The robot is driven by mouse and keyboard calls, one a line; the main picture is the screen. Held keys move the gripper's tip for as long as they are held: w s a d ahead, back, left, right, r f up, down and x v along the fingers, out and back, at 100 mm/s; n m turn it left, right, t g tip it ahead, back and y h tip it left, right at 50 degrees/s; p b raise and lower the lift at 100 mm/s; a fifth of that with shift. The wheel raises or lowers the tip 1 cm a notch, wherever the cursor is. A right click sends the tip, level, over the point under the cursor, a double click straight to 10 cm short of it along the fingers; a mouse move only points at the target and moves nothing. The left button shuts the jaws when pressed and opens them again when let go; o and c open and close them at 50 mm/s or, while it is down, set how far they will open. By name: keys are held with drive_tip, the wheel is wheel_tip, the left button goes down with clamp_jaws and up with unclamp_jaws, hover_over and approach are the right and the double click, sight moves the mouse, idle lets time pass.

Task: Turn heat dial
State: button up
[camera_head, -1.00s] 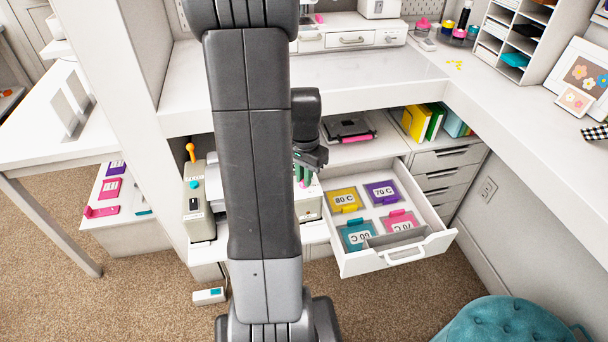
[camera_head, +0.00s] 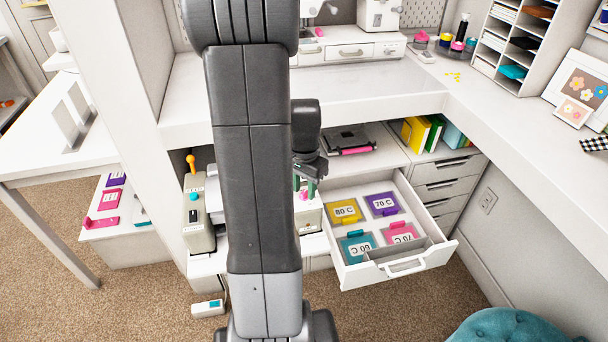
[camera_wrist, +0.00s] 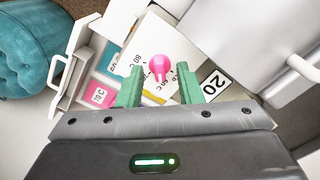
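The pink heat dial (camera_wrist: 158,66) sits on a white face printed with numbers in the wrist view; a "20" and an "80" show near it. My gripper (camera_wrist: 158,88) is open, with one green finger on each side of the dial's near part. I cannot tell whether the fingers touch it. In the head view, my gripper (camera_head: 304,187) points down over the white machine (camera_head: 309,216), and a bit of pink shows between the green fingertips. My own arm hides most of the machine there.
An open white drawer (camera_head: 408,265) holds yellow, purple, teal and pink temperature cards right of the machine. A grey device with an orange-tipped lever (camera_head: 195,230) stands left. The counter edge (camera_head: 370,125) overhangs behind my gripper. A teal stool (camera_head: 515,328) stands front right.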

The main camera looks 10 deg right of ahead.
sight(304, 192)
wheel_tip(304, 192, up, 14)
drive_tip(key=p, duration=0.1)
drive_tip(key=shift+f, duration=0.25)
wheel_tip(304, 192, down, 14)
drive_tip(key=shift+r+b, duration=0.1)
drive_tip(key=shift+b, duration=0.45)
idle(0.5)
